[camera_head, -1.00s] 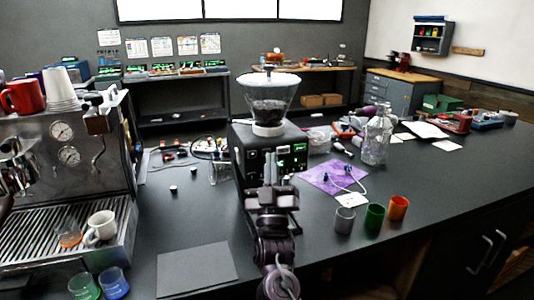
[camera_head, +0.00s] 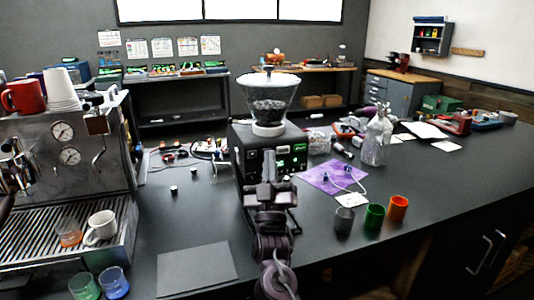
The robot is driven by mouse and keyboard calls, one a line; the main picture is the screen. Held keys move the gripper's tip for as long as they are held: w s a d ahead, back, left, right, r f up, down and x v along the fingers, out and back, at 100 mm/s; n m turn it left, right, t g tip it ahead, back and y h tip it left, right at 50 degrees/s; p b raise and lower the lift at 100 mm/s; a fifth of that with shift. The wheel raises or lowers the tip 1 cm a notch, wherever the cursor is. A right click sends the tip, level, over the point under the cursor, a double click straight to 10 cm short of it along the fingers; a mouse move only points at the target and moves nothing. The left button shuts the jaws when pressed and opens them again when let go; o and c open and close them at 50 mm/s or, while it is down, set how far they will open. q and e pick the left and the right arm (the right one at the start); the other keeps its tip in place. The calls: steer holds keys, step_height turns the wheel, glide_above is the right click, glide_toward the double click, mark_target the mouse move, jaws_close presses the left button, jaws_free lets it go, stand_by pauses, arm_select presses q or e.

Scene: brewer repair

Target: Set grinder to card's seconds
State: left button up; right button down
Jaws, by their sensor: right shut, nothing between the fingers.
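The grinder (camera_head: 241,148) stands on the dark counter in the middle of the view, with a clear hopper (camera_head: 269,100) of beans on top. Its front panel has green lit displays (camera_head: 299,147), too small to read. My right gripper (camera_head: 269,186) is shut and empty, just in front of the grinder's lower front. It hides part of that front, and I cannot tell whether it touches. A small white card (camera_head: 351,199) lies at the front edge of the purple cloth; its writing is not legible. My left gripper is not in view.
An espresso machine (camera_head: 72,140) with cups stands at the left. Grey, green and orange cups (camera_head: 397,208) stand right of my arm. A glass bottle (camera_head: 376,140) is behind the purple cloth (camera_head: 318,178). A dark mat (camera_head: 196,268) lies at the front left.

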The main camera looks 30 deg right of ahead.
steer(key=shift+w+d+f, duration=0.1)
steer(key=shift+w, duration=0.25)
stand_by(0.8)
steer(key=shift+f, duration=0.1)
steer(key=shift+s+f, duration=0.25)
steer(key=shift+s, duration=0.3)
steer(key=s, duration=0.2)
steer(key=s+a+p, duration=0.1)
steer(key=s, duration=0.2)
steer(key=shift+a, duration=0.1)
